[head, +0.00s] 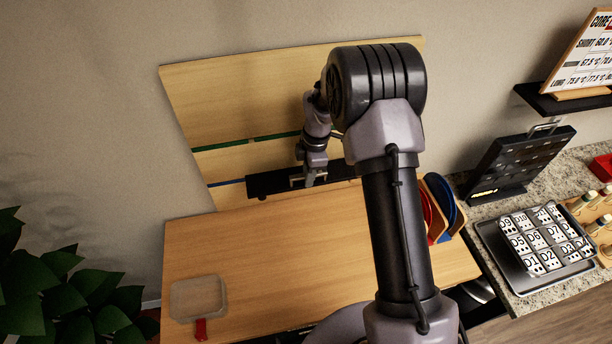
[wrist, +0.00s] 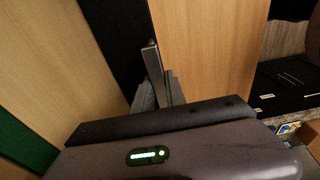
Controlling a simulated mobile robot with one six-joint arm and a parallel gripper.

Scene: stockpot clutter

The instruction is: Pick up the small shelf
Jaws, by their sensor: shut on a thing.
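The small shelf (head: 270,184) is a long, narrow black piece at the foot of the wooden back panel, along the rear edge of the wooden tabletop. In the wrist view, it is a dark band (wrist: 112,30) running up from the fingers. My gripper (head: 309,180) is shut on the shelf right of its middle. My fingers also show in the wrist view (wrist: 157,78), close together against the black surface. My arm hides part of the shelf's right side in the head view. I cannot tell whether the shelf touches the tabletop.
The wooden tabletop (head: 270,250) is mostly clear, with a translucent red-handled pan-like item (head: 198,298) at front left. The wooden panel (head: 250,95) stands behind. Red and blue rounded items (head: 441,210) stand at right. A tray of labelled cards (head: 510,275) lies on the counter. A plant (head: 60,280) is at left.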

